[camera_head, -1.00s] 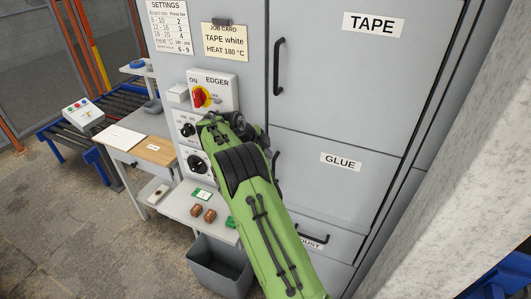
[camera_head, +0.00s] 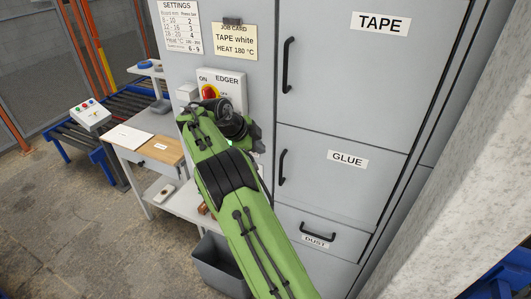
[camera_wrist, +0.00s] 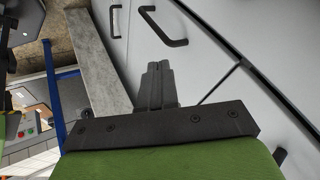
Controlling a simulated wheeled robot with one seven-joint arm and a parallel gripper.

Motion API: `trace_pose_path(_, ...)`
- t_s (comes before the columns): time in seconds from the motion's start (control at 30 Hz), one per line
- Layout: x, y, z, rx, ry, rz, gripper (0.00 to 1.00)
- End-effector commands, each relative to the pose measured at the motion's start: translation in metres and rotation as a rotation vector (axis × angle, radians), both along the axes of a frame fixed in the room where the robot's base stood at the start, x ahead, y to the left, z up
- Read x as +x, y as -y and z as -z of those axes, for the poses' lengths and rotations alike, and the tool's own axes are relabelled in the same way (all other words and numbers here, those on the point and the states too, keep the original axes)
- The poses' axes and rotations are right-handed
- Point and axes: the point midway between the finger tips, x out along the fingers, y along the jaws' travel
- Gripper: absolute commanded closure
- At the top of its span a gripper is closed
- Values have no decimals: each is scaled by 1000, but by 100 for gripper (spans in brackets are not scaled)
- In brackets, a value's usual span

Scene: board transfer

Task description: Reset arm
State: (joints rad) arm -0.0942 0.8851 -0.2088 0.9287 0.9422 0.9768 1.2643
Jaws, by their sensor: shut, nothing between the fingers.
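My green arm reaches up across the front of the grey edger cabinet in the head view. Its wrist covers most of the dials below the red and yellow EDGER switch (camera_head: 210,91). My gripper shows in the wrist view (camera_wrist: 157,72), its dark fingers together with nothing between them. It points toward grey cabinet doors with black handles and appears apart from them. In the head view the gripper's fingertips are hidden or too small to make out.
TAPE (camera_head: 381,23), GLUE (camera_head: 347,158) and DUST (camera_head: 315,242) doors are closed, with protruding black handles. A pale pillar (camera_head: 470,150) stands right.

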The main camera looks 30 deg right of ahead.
Motion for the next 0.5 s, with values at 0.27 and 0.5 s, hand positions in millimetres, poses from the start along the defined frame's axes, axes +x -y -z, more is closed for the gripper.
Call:
trace_pose_path(0.27, 1, -18, -25, 1, 0, -1, 100)
trace_pose_path(0.5, -10, -17, -39, 23, -33, -78, 100)
